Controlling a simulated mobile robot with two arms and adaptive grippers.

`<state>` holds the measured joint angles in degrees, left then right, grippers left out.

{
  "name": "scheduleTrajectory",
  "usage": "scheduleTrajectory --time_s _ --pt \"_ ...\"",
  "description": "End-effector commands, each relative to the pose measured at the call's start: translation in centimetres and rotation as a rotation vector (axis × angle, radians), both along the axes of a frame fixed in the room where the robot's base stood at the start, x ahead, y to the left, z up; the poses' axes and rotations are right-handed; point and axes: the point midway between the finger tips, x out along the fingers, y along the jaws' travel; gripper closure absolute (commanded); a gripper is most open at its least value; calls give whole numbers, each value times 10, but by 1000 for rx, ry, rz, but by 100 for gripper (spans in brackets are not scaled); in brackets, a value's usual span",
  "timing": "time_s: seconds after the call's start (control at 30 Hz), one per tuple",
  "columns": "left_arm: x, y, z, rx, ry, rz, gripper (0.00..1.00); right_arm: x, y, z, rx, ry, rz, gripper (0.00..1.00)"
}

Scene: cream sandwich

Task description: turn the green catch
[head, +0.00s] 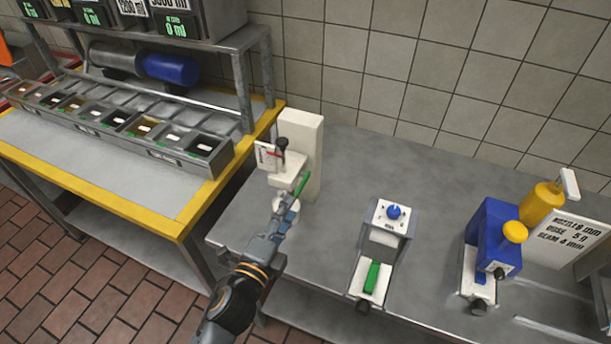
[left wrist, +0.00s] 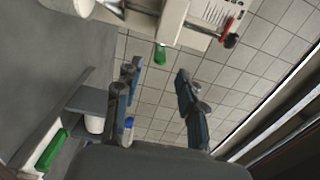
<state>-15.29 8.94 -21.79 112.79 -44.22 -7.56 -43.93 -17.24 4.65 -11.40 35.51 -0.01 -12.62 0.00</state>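A small green lever (head: 302,184), which looks like the green catch, sticks out of the white upright device (head: 308,150) on the grey bench. In the left wrist view the green lever (left wrist: 160,54) points toward my left gripper (left wrist: 158,88). Its two fingers are apart with nothing between them, and the lever lies just beyond their tips, roughly in line with the gap. In the head view my left gripper (head: 283,213) is just below and left of the lever, partly covering the device's lower part. My right gripper is not in view.
A second device with a blue knob (head: 394,212) and a green block (head: 372,277) stands to the right. Farther right are a blue device (head: 490,236), a yellow bottle (head: 540,203) and a sign (head: 564,240). A yellow-edged table (head: 180,226) with bins is at left.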

Motion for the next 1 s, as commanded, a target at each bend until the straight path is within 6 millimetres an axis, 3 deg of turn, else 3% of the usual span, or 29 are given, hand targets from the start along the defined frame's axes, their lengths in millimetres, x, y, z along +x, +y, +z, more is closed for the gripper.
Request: scheduleTrajectory --time_s 0.3,0.5,0.93,1.0 --pt "67 -21 4 -4 0 2 60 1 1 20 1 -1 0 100" --pt "92 -30 1 -3 2 2 60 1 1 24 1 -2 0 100" --pt "102 -33 0 -3 2 2 60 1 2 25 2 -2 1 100" --pt "102 -33 0 -3 2 2 73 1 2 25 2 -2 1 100"
